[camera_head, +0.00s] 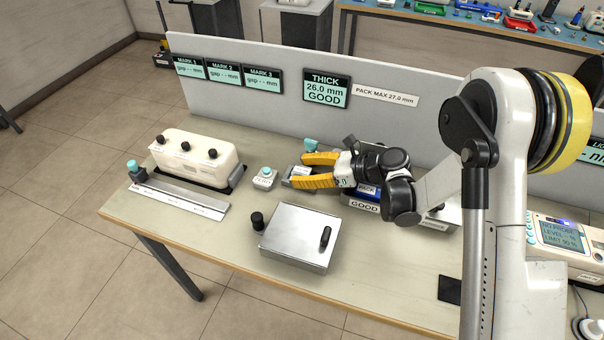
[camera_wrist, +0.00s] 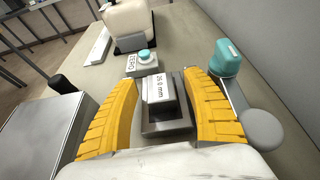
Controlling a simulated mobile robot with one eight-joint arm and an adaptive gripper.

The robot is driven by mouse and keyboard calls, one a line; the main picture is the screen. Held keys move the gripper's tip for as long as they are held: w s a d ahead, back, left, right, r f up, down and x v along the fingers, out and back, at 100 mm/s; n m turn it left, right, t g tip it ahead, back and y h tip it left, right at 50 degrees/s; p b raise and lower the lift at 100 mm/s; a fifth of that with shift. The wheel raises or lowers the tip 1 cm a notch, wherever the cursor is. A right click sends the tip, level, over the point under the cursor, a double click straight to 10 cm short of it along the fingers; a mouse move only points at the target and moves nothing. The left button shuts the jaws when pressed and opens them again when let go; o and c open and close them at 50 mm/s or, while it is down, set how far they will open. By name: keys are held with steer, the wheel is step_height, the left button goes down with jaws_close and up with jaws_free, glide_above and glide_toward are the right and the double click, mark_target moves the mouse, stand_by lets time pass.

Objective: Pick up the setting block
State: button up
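The setting block (camera_wrist: 160,90) is a small grey block with a white label that seems to read "25.0 mm" or "26.0 mm". It stands in a dark grey square holder (camera_wrist: 180,125). In the head view the block and holder (camera_head: 299,171) show only partly, because the yellow fingers cover them. My gripper (camera_wrist: 162,80) is open, with one yellow finger on each side of the block and holder. Gaps show between the fingers and the block, so it is not gripped. In the head view my gripper (camera_head: 299,170) reaches in from the right, low over the table.
A teal-topped knob (camera_wrist: 226,58) stands close beside the right finger in the wrist view. A ZERO button box (camera_head: 264,178) sits just left of the holder. A metal plate box (camera_head: 300,238) lies in front; a GOOD tray (camera_head: 363,205) is under my wrist.

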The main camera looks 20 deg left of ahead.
mark_target(303, 171)
jaws_close()
steer(key=shift+r, duration=0.15)
steer(key=shift+r+p, duration=0.3)
steer(key=shift+r, duration=0.05)
steer(key=r+p, duration=0.1)
steer(key=r, duration=0.1)
steer(key=r+p, duration=0.1)
steer(key=r, duration=0.1)
steer(key=shift+s+d, duration=0.1)
steer(key=shift+d, duration=0.1)
steer(key=s+d+r+p, duration=0.3)
steer(key=s+d+r, duration=0.3)
steer(key=d, duration=0.3)
steer(key=shift+s+p, duration=0.25)
steer(key=shift+p, duration=0.05)
